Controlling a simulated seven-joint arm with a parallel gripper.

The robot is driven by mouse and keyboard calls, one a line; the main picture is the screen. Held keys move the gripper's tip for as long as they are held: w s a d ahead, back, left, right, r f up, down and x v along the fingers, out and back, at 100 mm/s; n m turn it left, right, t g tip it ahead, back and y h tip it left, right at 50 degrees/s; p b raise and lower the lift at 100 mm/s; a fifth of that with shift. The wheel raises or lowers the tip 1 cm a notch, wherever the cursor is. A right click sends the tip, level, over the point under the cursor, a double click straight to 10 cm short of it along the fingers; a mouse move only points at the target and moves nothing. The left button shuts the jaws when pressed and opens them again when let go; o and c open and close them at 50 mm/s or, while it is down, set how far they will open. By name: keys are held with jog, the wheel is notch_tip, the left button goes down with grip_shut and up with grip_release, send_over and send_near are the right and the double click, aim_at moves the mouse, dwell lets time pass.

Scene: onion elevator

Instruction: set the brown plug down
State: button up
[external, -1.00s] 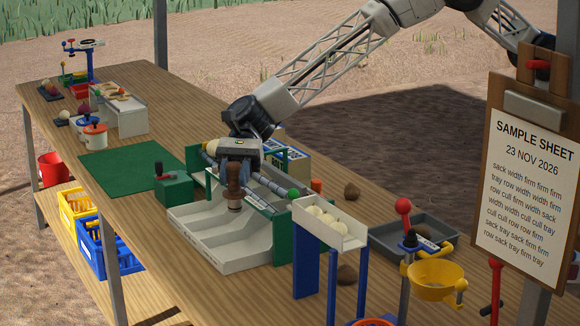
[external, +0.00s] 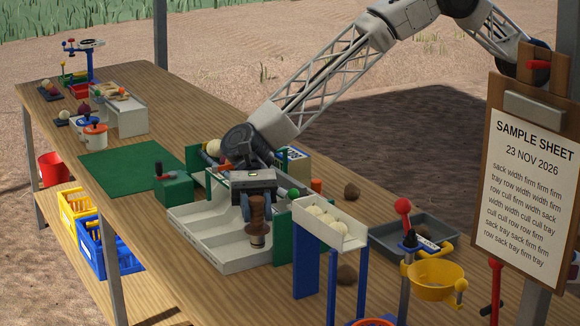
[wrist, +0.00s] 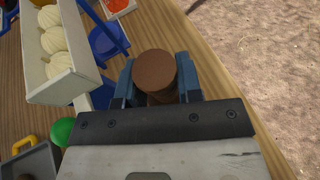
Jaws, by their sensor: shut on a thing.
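The brown plug (external: 257,226) is upright in my gripper (external: 256,210), over the right part of the white divided tray (external: 205,248) in the external view. Its lower end has a paler tip, and I cannot tell whether it touches the tray. In the wrist view the plug's round brown top (wrist: 155,68) sits between the two blue fingers of my gripper (wrist: 158,80), which are shut on it.
A white chute with onions (external: 328,222) stands on blue legs just right of my gripper. A grey tray (external: 385,238) and a yellow bowl (external: 435,280) are further right. A green mat (external: 125,168) lies clear to the left.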

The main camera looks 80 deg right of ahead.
aim_at(257, 238)
jog(key=shift+f, duration=3.1)
jog(key=shift+f, duration=1.9)
jog(key=shift+f, duration=0.55)
jog(key=o, duration=1)
jog(key=shift+c, duration=0.2)
